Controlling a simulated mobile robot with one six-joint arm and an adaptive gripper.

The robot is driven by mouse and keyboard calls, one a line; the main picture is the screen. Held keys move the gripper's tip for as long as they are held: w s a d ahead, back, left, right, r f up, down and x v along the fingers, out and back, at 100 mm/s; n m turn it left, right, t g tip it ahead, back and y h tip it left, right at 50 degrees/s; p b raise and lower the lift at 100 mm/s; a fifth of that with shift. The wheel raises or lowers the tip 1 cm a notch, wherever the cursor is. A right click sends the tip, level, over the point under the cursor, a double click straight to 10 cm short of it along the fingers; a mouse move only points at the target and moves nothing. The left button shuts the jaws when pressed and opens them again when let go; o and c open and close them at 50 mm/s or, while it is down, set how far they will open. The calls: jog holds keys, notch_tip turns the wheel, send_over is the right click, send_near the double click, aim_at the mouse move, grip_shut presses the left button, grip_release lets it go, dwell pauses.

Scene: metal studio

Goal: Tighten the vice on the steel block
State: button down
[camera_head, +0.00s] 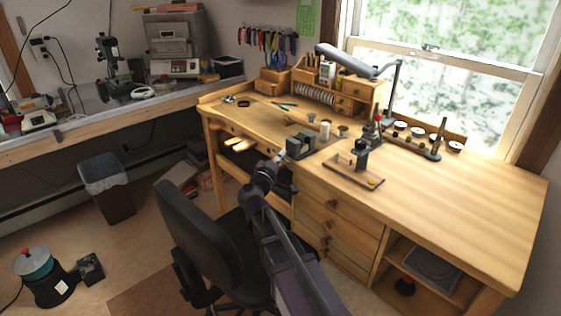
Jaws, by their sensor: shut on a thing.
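The vice (301,146) is a dark grey metal body mounted at the front edge of the wooden bench, left of the drawers. My gripper (279,158) is at the near left side of the vice, at the end of my arm rising from the bottom of the view. It is shut on the vice handle, which is small and mostly hidden by the fingers. The steel block cannot be made out clearly between the jaws at this size.
A wooden board with a small dark tool (361,158) lies right of the vice. Small pots (325,130) stand behind it. A black chair (205,238) is close left of my arm. The bench's right side is clear.

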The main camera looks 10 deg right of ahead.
jog(key=shift+f+m+h+b, duration=0.1)
jog(key=shift+m+h+b, duration=0.25)
jog(key=shift+m, duration=0.55)
jog(key=shift+t, duration=0.3)
jog(key=c, duration=0.6)
grip_release()
jog(key=shift+a, duration=0.1)
jog(key=shift+n+p, duration=0.4)
